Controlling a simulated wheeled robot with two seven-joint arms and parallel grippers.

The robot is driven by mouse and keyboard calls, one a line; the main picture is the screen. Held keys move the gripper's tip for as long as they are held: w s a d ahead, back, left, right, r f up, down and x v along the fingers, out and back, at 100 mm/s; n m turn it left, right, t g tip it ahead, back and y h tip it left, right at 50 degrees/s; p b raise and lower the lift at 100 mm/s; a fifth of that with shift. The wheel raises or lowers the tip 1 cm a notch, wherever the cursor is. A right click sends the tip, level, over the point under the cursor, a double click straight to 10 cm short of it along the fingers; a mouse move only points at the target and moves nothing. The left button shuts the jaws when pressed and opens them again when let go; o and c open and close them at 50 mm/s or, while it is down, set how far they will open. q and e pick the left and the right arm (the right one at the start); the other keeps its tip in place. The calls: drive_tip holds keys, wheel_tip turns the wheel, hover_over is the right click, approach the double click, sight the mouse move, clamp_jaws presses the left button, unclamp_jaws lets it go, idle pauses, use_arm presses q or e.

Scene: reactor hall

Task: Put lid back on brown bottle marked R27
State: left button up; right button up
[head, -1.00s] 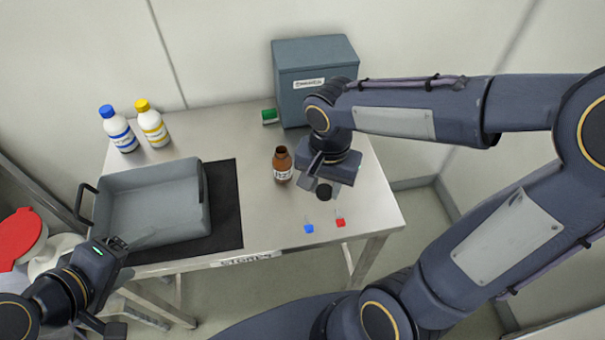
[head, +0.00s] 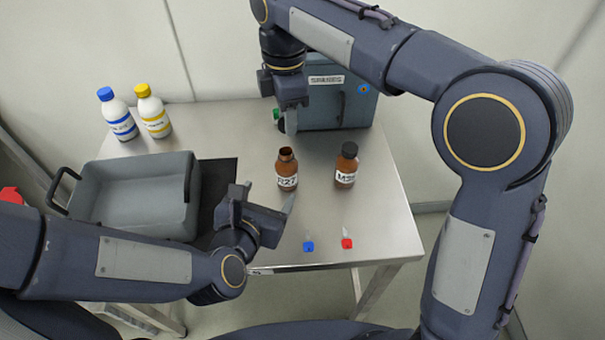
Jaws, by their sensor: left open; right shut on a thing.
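The brown bottle marked R27 (head: 287,172) stands upright and open on the metal table. My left gripper (head: 266,196) is open, its fingers spread just in front of and to the left of that bottle, and holds nothing. My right gripper (head: 291,120) is shut and raised behind the bottle, near the grey box. A second brown bottle (head: 346,166), with a black lid on and a label starting with M, stands to the right of R27.
A grey tray (head: 140,164) on a black mat (head: 212,180) is at left. Blue-capped (head: 117,115) and yellow-capped (head: 152,112) white bottles stand behind it. Small blue (head: 308,245) and red (head: 347,243) items lie near the front edge.

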use_arm(q)
drive_tip(key=shift+d+f+n+t, duration=0.3)
drive_tip(key=shift+d+f+n, duration=0.1)
drive_tip(key=shift+n, duration=0.3)
use_arm(e)
drive_tip(key=shift+w+a+r+n, duration=0.15)
drive_tip(key=shift+a+n, duration=0.2)
drive_tip(key=shift+n, duration=0.55)
use_arm(q)
drive_tip(key=shift+w, duration=0.15)
drive_tip(key=x, duration=1.1)
drive_tip(key=shift+w+f, duration=0.3)
drive_tip(key=c, duration=1.5)
drive_tip(key=shift+o, duration=0.2)
use_arm(e)
hover_over(286, 151)
drive_tip(key=shift+f, duration=2.55)
drive_tip(key=shift+f, duration=0.85)
drive_tip(key=shift+f, duration=0.6)
